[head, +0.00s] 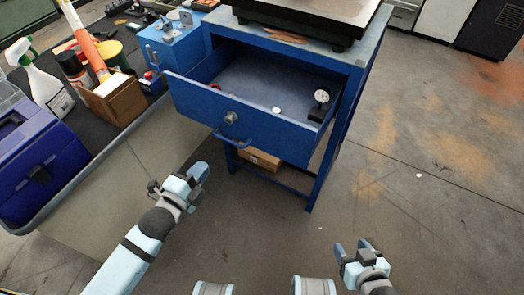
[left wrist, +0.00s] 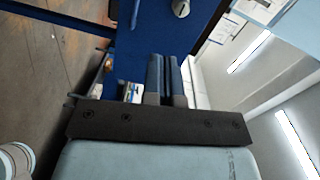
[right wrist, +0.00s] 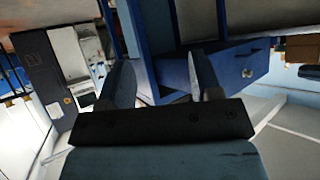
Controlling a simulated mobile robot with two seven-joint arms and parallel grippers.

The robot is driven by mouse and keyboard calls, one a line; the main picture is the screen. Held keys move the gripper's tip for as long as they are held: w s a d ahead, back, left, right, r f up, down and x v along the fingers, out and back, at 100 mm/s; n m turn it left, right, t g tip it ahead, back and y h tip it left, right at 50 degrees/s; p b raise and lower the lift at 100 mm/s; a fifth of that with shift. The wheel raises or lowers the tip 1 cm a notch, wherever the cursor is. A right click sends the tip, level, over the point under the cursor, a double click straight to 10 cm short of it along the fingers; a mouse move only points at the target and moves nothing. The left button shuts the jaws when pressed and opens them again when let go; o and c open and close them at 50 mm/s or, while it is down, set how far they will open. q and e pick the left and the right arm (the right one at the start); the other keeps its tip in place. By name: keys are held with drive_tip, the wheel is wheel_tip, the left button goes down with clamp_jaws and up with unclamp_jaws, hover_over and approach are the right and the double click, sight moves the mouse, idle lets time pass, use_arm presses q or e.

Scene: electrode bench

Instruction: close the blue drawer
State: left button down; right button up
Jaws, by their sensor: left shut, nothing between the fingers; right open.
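The blue drawer (head: 262,137) is pulled out of the blue stand (head: 345,110) in the head view. Its front carries a round knob (head: 231,117) and a blue handle (head: 232,140). A small dial gauge (head: 320,99) and a few small items lie inside. My left gripper (head: 197,174) is shut and empty, below and left of the drawer front, apart from it. In the left wrist view its fingers (left wrist: 166,78) are together near blue surfaces. My right gripper (head: 354,246) is open and empty, low and right of the drawer. The right wrist view also shows the drawer (right wrist: 240,65) beyond its fingers (right wrist: 163,78).
A bench (head: 92,185) at the left holds a spray bottle (head: 40,80), a blue toolbox (head: 45,160), a wooden box (head: 112,100) and a blue device (head: 172,48). A wooden box (head: 262,158) sits under the drawer.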

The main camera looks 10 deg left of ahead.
use_arm(q)
drive_tip(key=m, duration=0.1)
drive_tip(key=m+b, duration=0.1)
drive_tip(key=b, duration=0.1)
approach(241, 125)
drive_tip(key=shift+h, duration=0.4)
drive_tip(key=x, duration=0.6)
drive_tip(key=shift+w+a+f, duration=0.2)
drive_tip(key=shift+a+f, duration=0.05)
drive_tip(key=shift+w+d, duration=0.25)
drive_tip(key=shift+w, duration=0.35)
use_arm(e)
drive_tip(key=shift+d+f, duration=0.35)
drive_tip(key=shift+f, duration=0.35)
use_arm(q)
drive_tip(key=shift+w, duration=0.1)
